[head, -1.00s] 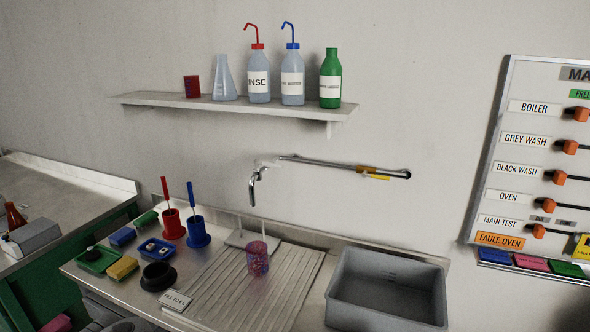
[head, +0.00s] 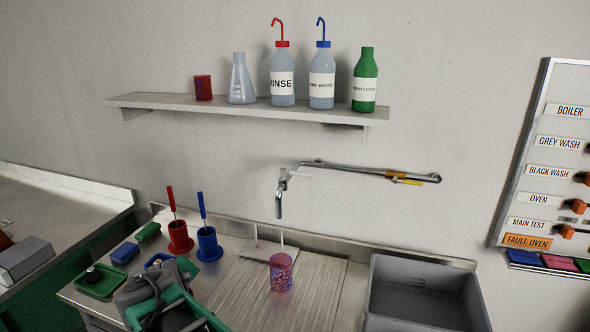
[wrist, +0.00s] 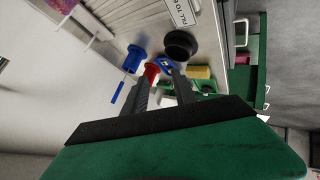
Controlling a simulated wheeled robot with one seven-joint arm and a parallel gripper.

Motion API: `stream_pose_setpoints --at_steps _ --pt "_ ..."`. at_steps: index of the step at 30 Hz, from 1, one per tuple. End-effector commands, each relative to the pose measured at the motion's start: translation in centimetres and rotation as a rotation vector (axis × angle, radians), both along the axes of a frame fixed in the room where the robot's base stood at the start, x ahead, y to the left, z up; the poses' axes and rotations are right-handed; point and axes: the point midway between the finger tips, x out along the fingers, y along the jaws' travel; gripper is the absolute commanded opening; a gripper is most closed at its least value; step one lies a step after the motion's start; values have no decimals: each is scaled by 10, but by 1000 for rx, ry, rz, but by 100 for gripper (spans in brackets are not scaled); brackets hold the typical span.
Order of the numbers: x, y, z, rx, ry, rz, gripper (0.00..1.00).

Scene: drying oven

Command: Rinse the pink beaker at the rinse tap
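The pink beaker (head: 282,272), see-through with a blue and red speckled look, stands upright on the ribbed draining board (head: 318,290). Part of it shows at the top left of the wrist view (wrist: 62,4). The metal rinse tap (head: 281,195) comes out of the wall above and behind it, with a long lever to the right. My gripper (wrist: 162,82) is open and empty, its two dark fingers apart. It is left of the beaker and apart from it, over the left part of the bench; its fingertips are hard to make out in the head view.
A grey sink basin (head: 420,268) is to the right. Red (head: 180,238) and blue (head: 208,243) brush pots stand behind my arm. A black round dish (wrist: 181,44) and a yellow sponge (wrist: 196,72) lie near my fingers. A shelf (head: 150,102) with bottles hangs above.

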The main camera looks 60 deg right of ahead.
Motion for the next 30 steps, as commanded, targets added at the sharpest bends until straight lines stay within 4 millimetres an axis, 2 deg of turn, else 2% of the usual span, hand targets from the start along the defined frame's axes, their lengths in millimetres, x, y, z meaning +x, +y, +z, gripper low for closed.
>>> stream_pose_setpoints --at_steps 1,3,6,7,9,12,24,30 --pt "-13 -62 26 -160 -1 -63 33" --pt "-43 -138 64 -416 46 -133 33" --pt "-99 -212 113 -722 189 -220 33" --pt "-113 -226 126 -794 235 -241 33" --pt "-140 -247 147 -916 329 -275 33" --pt "-157 -260 162 -996 400 -293 33" --pt "-148 -326 164 -1002 403 -293 33" --pt "-146 -335 163 -1003 401 -291 33"
